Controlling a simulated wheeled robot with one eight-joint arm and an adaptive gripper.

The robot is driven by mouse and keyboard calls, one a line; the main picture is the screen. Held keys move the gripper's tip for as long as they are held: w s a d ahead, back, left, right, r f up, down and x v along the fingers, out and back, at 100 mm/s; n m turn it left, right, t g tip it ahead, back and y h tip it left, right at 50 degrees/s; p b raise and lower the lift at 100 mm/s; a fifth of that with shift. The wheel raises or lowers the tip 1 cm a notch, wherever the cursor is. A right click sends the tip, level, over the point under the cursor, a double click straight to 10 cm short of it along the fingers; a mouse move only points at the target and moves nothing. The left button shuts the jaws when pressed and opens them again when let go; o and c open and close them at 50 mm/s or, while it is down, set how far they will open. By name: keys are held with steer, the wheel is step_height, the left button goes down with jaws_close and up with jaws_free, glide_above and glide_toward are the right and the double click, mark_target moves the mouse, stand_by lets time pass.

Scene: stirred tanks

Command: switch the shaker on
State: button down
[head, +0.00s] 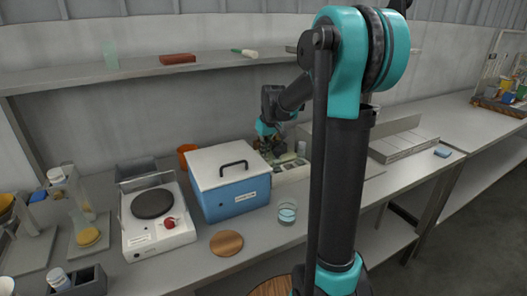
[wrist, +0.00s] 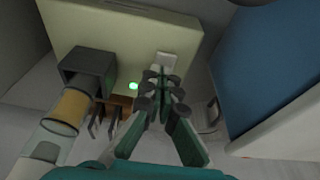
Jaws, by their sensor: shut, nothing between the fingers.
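The shaker is a cream box (wrist: 120,35) in the wrist view, partly hidden behind my arm in the head view (head: 292,172). A small green lamp (wrist: 133,86) glows on it. A pale rocker-like switch (wrist: 167,60) sits on its face, right of the lamp. My gripper (wrist: 160,82) is shut and empty, its fingertips right at the lower edge of the switch. I cannot tell whether they touch it. In the head view my gripper (head: 268,146) is behind the blue box, over the shaker.
A dark square holder (wrist: 86,68) with an amber-filled vessel (wrist: 70,106) is left of my fingers. A blue box with a white lid (head: 232,190) stands close on the other side. A hotplate (head: 155,215) and a glass beaker (head: 287,212) stand on the bench.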

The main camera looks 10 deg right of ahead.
steer(key=shift+w+r, duration=0.1)
steer(key=shift+r, duration=0.35)
step_height(320, 180, up, 13)
stand_by(0.3)
steer(key=shift+s, duration=0.2)
